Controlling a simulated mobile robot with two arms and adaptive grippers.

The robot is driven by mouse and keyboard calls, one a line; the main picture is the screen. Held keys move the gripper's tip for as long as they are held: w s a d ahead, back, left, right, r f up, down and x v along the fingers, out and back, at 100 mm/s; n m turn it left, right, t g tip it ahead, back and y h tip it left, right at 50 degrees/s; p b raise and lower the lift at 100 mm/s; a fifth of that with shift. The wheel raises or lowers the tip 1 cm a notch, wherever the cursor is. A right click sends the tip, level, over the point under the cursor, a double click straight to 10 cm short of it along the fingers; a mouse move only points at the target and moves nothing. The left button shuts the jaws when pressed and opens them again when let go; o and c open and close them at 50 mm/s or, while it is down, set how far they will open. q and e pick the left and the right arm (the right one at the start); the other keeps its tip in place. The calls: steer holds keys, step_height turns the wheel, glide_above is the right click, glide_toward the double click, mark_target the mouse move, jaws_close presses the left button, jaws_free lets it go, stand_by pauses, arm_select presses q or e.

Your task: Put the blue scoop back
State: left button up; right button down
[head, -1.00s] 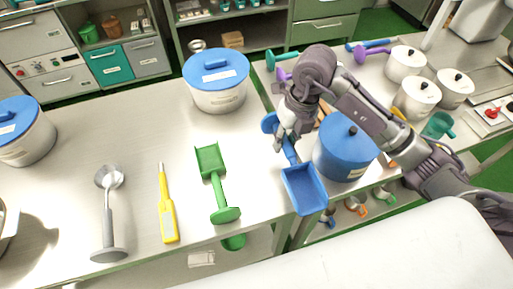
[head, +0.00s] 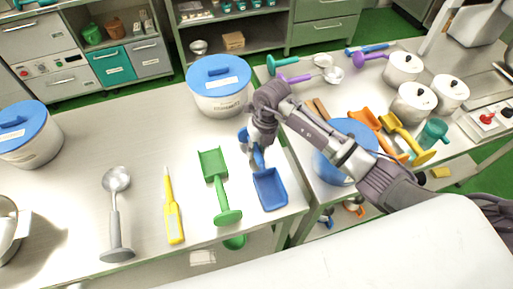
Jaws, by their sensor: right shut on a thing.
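The blue scoop (head: 270,189) is at the right end of the left table, right of the green scoop (head: 219,188). Its tray points toward the front edge. My right gripper (head: 258,150) is shut on its handle, and my wrist hides part of the handle. I cannot tell whether the scoop touches the tabletop. My left gripper is not in view.
A yellow thermometer-like tool (head: 172,213) and a grey ladle (head: 116,215) lie further left. A white tub with a blue lid (head: 219,85) stands behind. A blue-lidded pot (head: 331,168) is under my right forearm. Orange and yellow scoops (head: 408,140) lie on the right table.

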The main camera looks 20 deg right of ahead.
steer(key=c, duration=1)
jaws_free()
steer(key=shift+f, duration=0.1)
steer(key=shift+r, duration=0.25)
steer(key=shift+d+r+b, duration=0.4)
steer(key=shift+r+b, duration=0.15)
steer(key=shift+r, duration=1.4)
steer(key=shift+d+r+b, duration=0.35)
steer(key=shift+r+b, duration=0.15)
steer(key=shift+r, duration=1.4)
steer(key=shift+d+r+b, duration=0.4)
steer(key=shift+r+b, duration=0.15)
steer(key=shift+r, duration=1.4)
